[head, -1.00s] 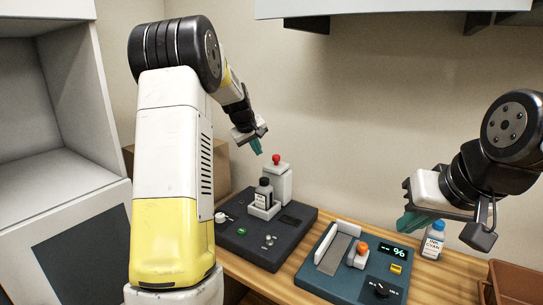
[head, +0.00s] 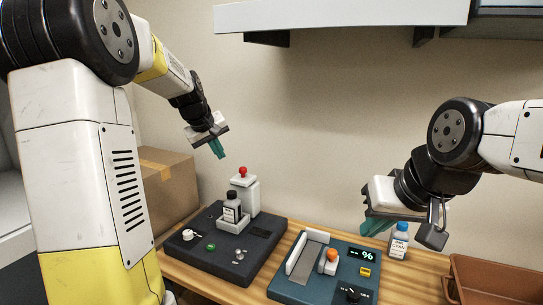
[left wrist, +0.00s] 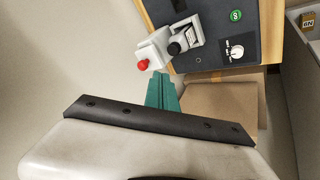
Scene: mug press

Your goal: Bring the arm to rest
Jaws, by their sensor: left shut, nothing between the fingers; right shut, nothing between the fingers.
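My left gripper (head: 218,148) is shut and empty, with teal fingers, in the air above and left of the dark machine (head: 200,246) in the head view. In the left wrist view its fingers (left wrist: 162,92) are together, and the machine's red knob (left wrist: 143,65) shows beyond them. My right gripper (head: 376,228) is shut and empty, above the blue-grey machine (head: 325,284) and left of the blue-capped bottle (head: 399,241). A dark-capped bottle (head: 231,209) stands in the white holder of the dark machine.
A cardboard box (head: 168,190) stands left of the dark machine. A brown bin (head: 490,278) is at the right on the wooden table (head: 420,272). A shelf (head: 340,14) hangs above. The air between my grippers is clear.

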